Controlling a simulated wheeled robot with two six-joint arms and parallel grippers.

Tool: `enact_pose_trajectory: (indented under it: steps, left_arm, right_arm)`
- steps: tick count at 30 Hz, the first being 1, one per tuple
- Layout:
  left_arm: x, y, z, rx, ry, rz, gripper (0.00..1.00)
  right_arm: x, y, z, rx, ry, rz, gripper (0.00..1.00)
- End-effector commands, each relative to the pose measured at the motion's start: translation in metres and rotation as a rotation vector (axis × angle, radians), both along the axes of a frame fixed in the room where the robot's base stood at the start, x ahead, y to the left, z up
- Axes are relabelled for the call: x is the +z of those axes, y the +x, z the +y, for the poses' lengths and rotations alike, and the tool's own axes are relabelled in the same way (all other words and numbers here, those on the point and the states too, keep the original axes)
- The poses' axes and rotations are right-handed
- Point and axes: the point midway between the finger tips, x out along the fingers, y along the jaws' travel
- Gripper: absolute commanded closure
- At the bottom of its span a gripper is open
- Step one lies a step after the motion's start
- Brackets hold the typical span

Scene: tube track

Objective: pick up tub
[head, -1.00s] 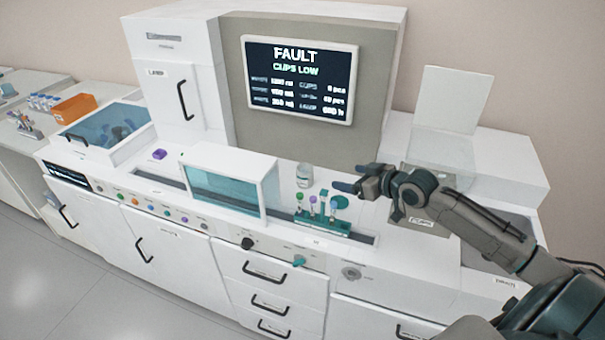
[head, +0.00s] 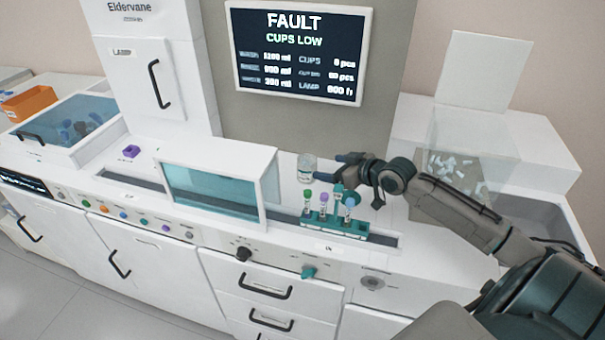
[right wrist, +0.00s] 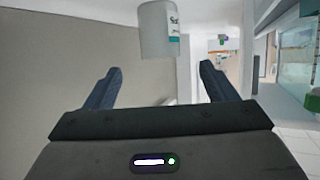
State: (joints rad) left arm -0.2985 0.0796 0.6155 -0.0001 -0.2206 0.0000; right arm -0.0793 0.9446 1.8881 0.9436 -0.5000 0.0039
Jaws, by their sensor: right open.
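The tub (head: 306,169) is a small whitish, see-through jar with a printed label. It stands upright on the white machine top behind the tube rack. My right gripper (head: 343,171) is open and empty, just right of the tub, its fingers pointing left toward it. In the right wrist view, the tub (right wrist: 157,31) shows at the top, beyond the fingertips and between their lines. The right gripper (right wrist: 160,68) shows there with its two dark blue fingers spread wide. The tub is not between the fingers. My left gripper is not in view.
A green rack (head: 338,228) with capped tubes stands in front of the tub, close below my right gripper. A teal-windowed cover (head: 215,188) stands to the left. A clear bin (head: 462,180) of small white pieces is behind my right arm. A screen (head: 297,55) reads "FAULT CUPS LOW".

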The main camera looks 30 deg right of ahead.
Motion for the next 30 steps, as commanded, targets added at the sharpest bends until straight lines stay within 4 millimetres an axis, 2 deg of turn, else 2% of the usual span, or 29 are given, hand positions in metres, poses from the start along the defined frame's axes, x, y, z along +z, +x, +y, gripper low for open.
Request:
enact_pose_trajectory:
  steps: [1, 4, 9, 15, 20, 30]
  left_arm:
    - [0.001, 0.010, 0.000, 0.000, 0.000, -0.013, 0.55]
    - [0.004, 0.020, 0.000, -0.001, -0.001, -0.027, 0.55]
    - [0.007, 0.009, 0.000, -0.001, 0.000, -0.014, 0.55]
    - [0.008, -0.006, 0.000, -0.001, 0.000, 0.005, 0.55]
    - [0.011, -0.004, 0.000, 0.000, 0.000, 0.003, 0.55]
    - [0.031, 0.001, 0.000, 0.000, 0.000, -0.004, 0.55]
  right_arm:
    - [-0.001, 0.004, 0.001, -0.002, 0.004, -0.001, 0.21]
    - [-0.004, 0.014, 0.004, -0.004, 0.008, -0.002, 0.21]
    - [-0.011, 0.032, 0.009, -0.002, 0.008, -0.002, 0.21]
    - [-0.018, 0.045, 0.013, 0.001, 0.004, -0.001, 0.21]
    - [-0.019, 0.051, 0.014, 0.001, 0.004, 0.000, 0.21]
    - [-0.032, 0.089, 0.022, -0.001, 0.004, -0.001, 0.21]
